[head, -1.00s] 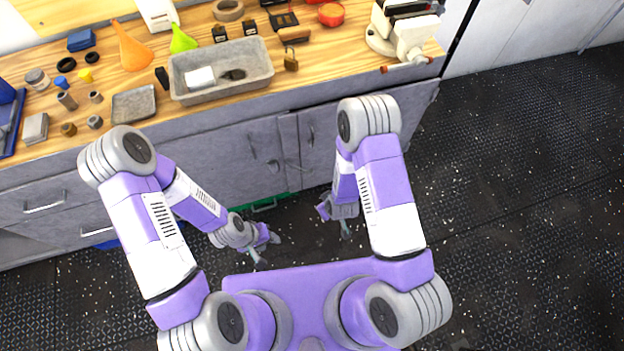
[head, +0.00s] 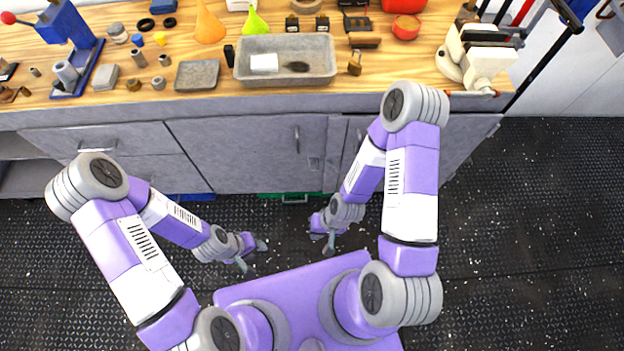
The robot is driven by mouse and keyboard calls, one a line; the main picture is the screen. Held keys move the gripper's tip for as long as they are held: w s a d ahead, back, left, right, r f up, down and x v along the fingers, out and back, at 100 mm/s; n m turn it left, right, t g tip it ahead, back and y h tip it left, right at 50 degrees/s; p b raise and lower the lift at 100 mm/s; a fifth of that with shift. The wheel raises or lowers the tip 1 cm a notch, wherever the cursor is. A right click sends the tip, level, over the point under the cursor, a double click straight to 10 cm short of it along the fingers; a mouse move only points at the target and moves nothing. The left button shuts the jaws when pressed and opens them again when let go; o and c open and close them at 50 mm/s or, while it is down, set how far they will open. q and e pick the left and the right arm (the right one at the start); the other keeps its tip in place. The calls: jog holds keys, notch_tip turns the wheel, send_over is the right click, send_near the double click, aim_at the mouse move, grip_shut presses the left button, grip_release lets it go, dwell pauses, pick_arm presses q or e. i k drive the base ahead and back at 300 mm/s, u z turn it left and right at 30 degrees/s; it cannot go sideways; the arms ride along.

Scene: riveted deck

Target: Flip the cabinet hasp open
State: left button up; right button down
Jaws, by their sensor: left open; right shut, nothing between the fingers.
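The grey cabinet (head: 235,150) stands under the workbench. A small hasp (head: 314,163) shows at the right edge of its middle door, below and right of a vertical door handle (head: 297,139). The hasp is too small to tell whether its flap is open or shut. My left gripper (head: 253,256) is open and empty, low over the floor in front of the cabinet, left of the hasp. My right gripper (head: 329,249) is shut and empty, low in front of the cabinet, slightly right of the hasp. Both are apart from the hasp. My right arm covers part of the right door.
The wooden benchtop (head: 420,72) carries a grey tray (head: 287,78), a padlock (head: 355,63), funnels, a blue press (head: 70,45) and a cream machine (head: 478,55). A green case (head: 290,197) lies at the cabinet's foot. The dark floor (head: 530,220) at right is clear.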

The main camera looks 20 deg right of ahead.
aim_at(329, 165)
jog(key=u, duration=1.25)
jog(key=k, duration=0.75)
jog(key=z, duration=1.2)
jog(key=i, duration=0.5)
jog(key=u, duration=0.05)
